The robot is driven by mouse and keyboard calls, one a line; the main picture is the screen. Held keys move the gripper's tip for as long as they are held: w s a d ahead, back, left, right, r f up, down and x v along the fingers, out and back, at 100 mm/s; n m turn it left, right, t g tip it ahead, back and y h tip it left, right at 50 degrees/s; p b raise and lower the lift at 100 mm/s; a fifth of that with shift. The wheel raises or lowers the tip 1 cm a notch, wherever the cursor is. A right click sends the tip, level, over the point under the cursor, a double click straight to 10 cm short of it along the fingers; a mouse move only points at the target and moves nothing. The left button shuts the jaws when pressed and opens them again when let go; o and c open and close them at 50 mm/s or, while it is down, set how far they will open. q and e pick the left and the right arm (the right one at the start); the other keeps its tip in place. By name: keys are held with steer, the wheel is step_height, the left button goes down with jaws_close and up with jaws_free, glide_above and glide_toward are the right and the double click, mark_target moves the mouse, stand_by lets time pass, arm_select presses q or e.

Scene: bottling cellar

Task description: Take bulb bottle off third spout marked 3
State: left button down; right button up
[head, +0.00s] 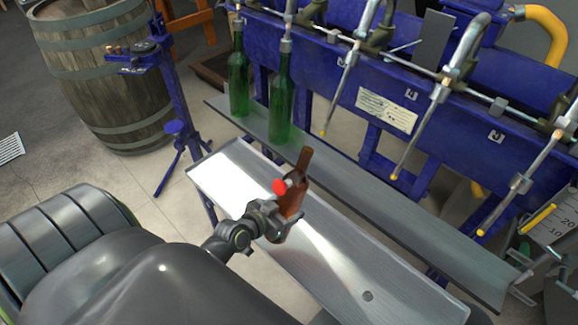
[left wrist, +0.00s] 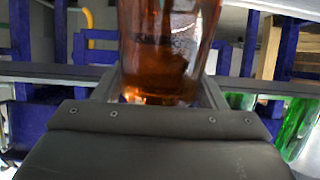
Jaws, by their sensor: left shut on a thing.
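My left gripper (head: 284,220) is shut on a brown bottle (head: 296,190). The bottle is nearly upright, its neck clear of any spout, and it appears above the front metal trough. It also fills the middle of the left wrist view (left wrist: 165,45), with its neck out of frame. Three spouts with yellow tips hang empty from the blue filling machine (head: 350,95): a left one (head: 341,90), a middle one (head: 415,138) and a right one (head: 505,205). Small plates sit above them, but their marks are too small to read. My right gripper is not in view.
Two green bottles, one at the left (head: 238,85) and one beside it (head: 281,100), stand under spouts on the rear shelf (head: 390,200). The front trough (head: 335,265) is bare. A barrel (head: 100,75) and a blue stand (head: 180,135) are at the left.

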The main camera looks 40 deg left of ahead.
arm_select(q)
steer(key=shift+v, duration=1.65)
steer(key=shift+w+f, duration=0.1)
